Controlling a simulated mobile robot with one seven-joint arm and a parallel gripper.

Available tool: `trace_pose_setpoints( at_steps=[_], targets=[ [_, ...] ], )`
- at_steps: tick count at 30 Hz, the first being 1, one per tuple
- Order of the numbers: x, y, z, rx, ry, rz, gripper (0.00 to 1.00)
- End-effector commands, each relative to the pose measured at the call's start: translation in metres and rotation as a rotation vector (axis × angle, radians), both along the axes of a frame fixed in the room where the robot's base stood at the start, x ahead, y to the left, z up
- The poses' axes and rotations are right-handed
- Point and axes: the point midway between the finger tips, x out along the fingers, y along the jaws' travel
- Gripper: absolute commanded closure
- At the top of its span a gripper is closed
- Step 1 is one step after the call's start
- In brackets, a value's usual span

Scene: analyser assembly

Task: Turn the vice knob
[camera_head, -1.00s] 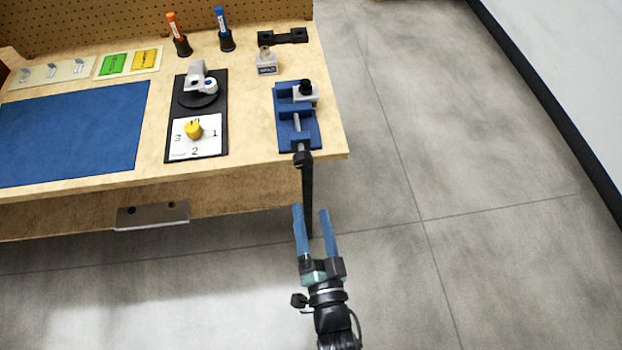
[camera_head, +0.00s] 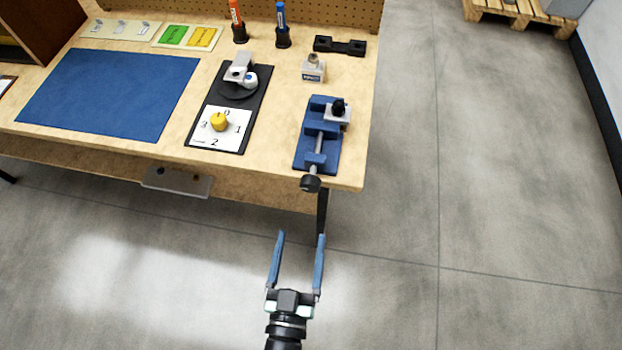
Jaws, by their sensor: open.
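The blue vice (camera_head: 316,152) sits near the right front corner of the wooden workbench. Its dark round knob (camera_head: 311,183) is at the near end of the screw and sticks out past the bench's front edge. A light grey part with a black top (camera_head: 338,112) is at the vice's far end. My gripper (camera_head: 299,236) has two blue fingers spread apart with nothing between them. It is in front of the bench, below the knob in the picture and apart from it.
The bench (camera_head: 275,173) also holds a black board with a yellow dial (camera_head: 219,121), a grey block (camera_head: 313,70), a black bracket (camera_head: 339,46), two upright markers and a blue mat (camera_head: 110,92). Open floor (camera_head: 420,200) lies right of the bench. A pallet (camera_head: 530,14) stands at the back right.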

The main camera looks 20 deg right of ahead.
Motion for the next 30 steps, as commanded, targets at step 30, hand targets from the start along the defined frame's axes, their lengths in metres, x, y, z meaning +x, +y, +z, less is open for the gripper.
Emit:
trace_pose_setpoints(
  at_steps=[30],
  targets=[
    [0.108,-0.067,0.000,0.001,0.001,0.001,0.20]
  ],
)
